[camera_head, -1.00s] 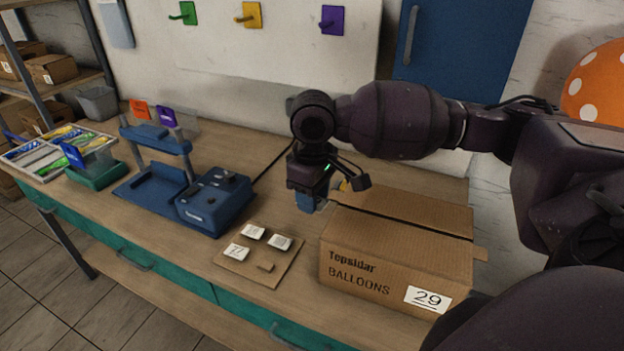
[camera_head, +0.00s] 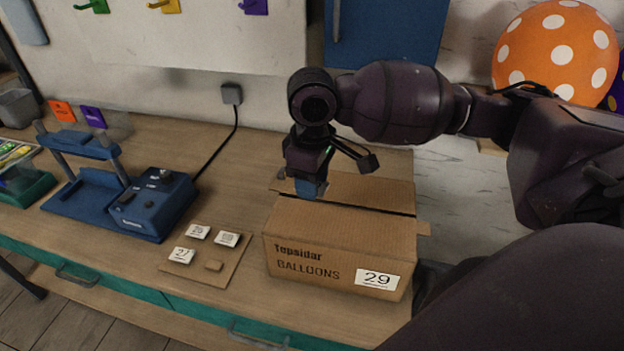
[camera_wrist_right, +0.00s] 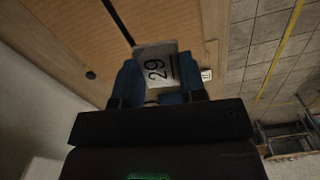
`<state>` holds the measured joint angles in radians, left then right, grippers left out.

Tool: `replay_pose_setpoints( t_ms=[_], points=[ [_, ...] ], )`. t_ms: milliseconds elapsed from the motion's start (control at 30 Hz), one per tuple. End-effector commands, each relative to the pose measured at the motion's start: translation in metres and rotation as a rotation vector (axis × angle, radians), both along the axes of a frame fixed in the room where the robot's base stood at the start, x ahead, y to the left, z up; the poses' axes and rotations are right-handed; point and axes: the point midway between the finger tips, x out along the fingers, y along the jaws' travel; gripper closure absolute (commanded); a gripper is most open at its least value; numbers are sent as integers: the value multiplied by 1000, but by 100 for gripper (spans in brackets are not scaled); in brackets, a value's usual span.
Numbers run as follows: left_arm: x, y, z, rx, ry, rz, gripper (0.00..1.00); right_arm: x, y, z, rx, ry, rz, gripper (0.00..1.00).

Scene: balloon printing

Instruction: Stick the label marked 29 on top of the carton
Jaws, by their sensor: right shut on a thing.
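The brown carton (camera_head: 340,232) stands on the workbench in the head view, printed "Tepsidar BALLOONS", with a white 29 sticker on its front. My right gripper (camera_head: 309,187) is over the left, rear part of the carton's top. It is shut on the label marked 29 (camera_wrist_right: 157,68), a white tile whose number faces the right wrist camera between the blue fingers. The carton also shows below the label in that view (camera_wrist_right: 165,20). I cannot tell whether the label touches the carton. My left gripper is not in view.
A cardboard pad (camera_head: 207,269) with several small pieces, including white labels, lies left of the carton. A blue machine (camera_head: 150,205) stands farther left, its cable running to the wall. Bare benchtop (camera_head: 235,190) lies between them. An orange dotted balloon (camera_head: 550,50) is at right.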

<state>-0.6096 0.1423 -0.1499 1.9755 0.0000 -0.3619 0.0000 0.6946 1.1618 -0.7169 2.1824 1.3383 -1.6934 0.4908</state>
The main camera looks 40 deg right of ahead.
Motion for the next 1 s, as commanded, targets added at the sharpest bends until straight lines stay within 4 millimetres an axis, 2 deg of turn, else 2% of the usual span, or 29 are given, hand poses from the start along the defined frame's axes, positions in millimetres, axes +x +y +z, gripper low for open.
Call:
replay_pose_setpoints(
  t_ms=[300, 767, 1000],
  points=[
    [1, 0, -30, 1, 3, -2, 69, 0, 0, -27, -1, 3, -1, 83],
    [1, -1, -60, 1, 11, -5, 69, 0, 0, -50, 0, 4, -1, 83],
    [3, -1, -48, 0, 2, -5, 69, 0, 0, -64, 0, 2, -1, 83]
  ],
)
